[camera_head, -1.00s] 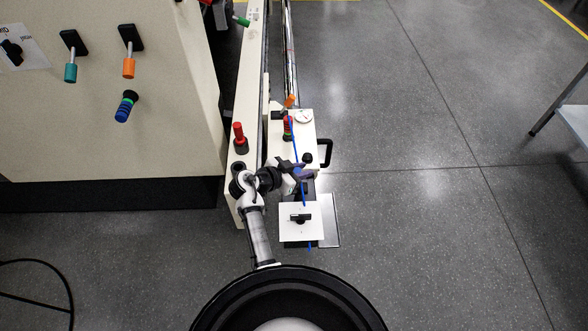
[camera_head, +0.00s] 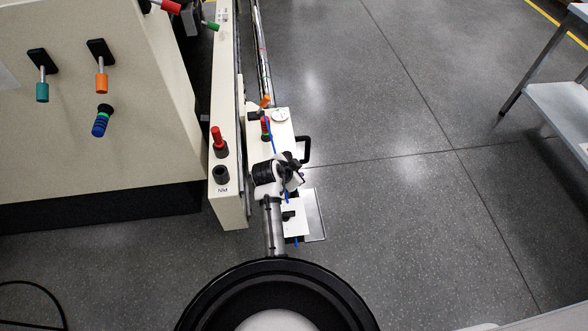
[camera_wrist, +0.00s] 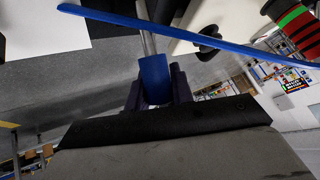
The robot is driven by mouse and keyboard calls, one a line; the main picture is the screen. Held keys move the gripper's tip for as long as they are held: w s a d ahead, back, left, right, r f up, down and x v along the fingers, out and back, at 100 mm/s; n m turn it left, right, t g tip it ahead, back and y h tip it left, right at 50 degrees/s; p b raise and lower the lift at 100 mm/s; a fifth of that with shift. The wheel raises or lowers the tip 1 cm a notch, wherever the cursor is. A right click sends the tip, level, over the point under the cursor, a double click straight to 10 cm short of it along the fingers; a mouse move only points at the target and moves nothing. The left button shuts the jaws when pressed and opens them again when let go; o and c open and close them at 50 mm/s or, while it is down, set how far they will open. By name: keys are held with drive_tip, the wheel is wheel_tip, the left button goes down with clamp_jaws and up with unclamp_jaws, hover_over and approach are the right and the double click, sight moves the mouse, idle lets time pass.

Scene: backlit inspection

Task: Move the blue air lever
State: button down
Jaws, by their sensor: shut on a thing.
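The blue air lever (camera_wrist: 154,72) shows in the wrist view as a blue sleeve on a bare metal rod. My gripper (camera_wrist: 158,95) has its dark jaws on either side of the sleeve, shut on it. In the head view my arm covers the lever and the fingertips, over the narrow cream unit (camera_head: 284,140).
A thin blue strip (camera_wrist: 215,38) crosses close in front of the lever in the wrist view. A red-topped knob (camera_head: 218,140) stands on the cream rail at left. A black handle (camera_head: 304,150) juts out right. Open floor (camera_head: 400,200) lies right, with a metal shelf (camera_head: 555,105) beyond.

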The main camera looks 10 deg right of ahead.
idle(0.3)
drive_tip(key=c, duration=1.2)
unclamp_jaws()
drive_tip(key=v, duration=1.3)
drive_tip(key=shift+s+a+r, duration=0.2)
drive_tip(key=shift+r, duration=0.05)
